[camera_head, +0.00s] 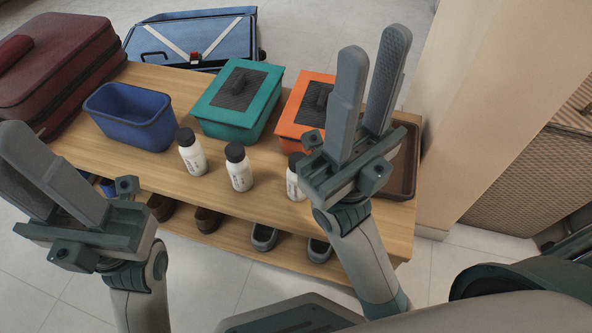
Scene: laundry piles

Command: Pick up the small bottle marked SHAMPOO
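Three small white bottles with black caps stand upright in a row on the wooden bench: a left bottle (192,157), a middle bottle (239,172) and a right bottle (294,184). Their dark label print is too small to read, so I cannot tell which is marked SHAMPOO. My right gripper (373,48) is open and empty, pointing up; its base partly covers the right bottle. My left gripper (18,140) is at the left edge, partly cut off, left of the bottles; its finger gap is not clear. Neither gripper touches a bottle.
The bench (240,220) also bears a blue bin (125,135), a teal lidded box (240,128), an orange lidded box (290,125), a brown tray (403,180) and a dark red suitcase (50,75). Shoes (264,237) sit on the shelf below. An open blue suitcase (235,40) lies behind.

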